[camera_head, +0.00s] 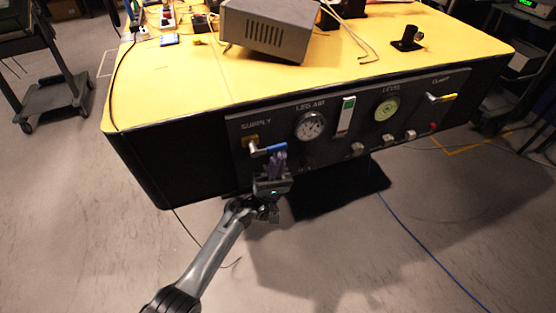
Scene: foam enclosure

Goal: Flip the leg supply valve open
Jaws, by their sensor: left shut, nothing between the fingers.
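The supply valve is at the left end of the black panel (345,137), below the word SUPPLY. Its blue lever (268,150) points right, roughly along the panel, from a brass-coloured body (251,142). My left gripper (279,156) is in front of the panel with its fingers pointing up. The fingers are shut and empty, at the right end of the blue lever. I cannot tell whether they touch it. The fingers hide the lever's tip. My right gripper is not in view.
Right of the valve are a round LEG AIR gauge (311,125), a green-white indicator (346,115), a LEVEL gauge (386,107) and a yellow-handled CLAMP valve (441,97). A grey box (267,30) stands on the yellow tabletop (180,85). A cart (50,85) stands left. A blue cable (425,245) crosses the floor.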

